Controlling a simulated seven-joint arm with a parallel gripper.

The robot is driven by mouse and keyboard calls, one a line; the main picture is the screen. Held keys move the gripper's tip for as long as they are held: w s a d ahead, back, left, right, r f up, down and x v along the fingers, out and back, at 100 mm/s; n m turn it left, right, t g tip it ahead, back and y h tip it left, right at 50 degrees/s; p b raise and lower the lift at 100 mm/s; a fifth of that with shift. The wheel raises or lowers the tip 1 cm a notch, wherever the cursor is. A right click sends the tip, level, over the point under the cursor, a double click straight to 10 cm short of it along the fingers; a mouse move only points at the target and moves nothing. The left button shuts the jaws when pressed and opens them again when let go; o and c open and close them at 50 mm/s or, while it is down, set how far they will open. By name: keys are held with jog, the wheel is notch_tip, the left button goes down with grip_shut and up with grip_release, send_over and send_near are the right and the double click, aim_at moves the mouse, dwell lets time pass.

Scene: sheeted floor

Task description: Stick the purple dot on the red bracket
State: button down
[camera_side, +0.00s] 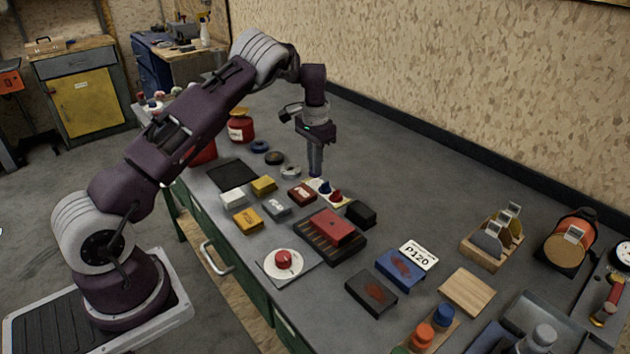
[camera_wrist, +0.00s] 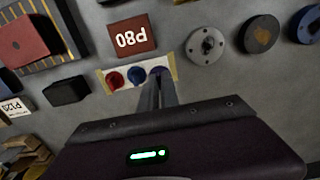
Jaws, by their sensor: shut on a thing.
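My gripper (camera_wrist: 160,78) is shut on the purple dot (camera_wrist: 161,71), at the end of a pale card strip (camera_wrist: 138,72). In the side view my gripper (camera_side: 315,172) points straight down at the strip's far end. I cannot tell whether the dot is clear of the strip. A red dot (camera_wrist: 114,78) and a blue dot (camera_wrist: 136,75) sit on the same strip. The red bracket (camera_side: 332,227), a flat red piece, lies on a dark slatted tray (camera_side: 318,250). The bracket (camera_wrist: 28,38) also shows at the wrist view's upper left.
A red-brown P80 block (camera_wrist: 132,36) and a black block (camera_wrist: 67,90) flank the strip. Grey (camera_wrist: 205,46) and dark (camera_wrist: 260,34) discs lie to the wrist view's right. A white plate with a red knob (camera_side: 283,259) stands near the bench's front edge.

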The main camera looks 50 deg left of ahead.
jog(key=shift+r, duration=2.85)
jog(key=shift+d, duration=0.1)
jog(key=s+d+r, duration=0.1)
jog(key=s+d, duration=0.4)
jog(key=d, duration=0.4)
jog(key=s+d+r, duration=0.2)
jog(key=s+d, duration=0.3)
jog(key=d, duration=0.4)
jog(key=shift+d, duration=0.25)
jog(key=shift+r, duration=0.1)
jog(key=shift+f, duration=2.95)
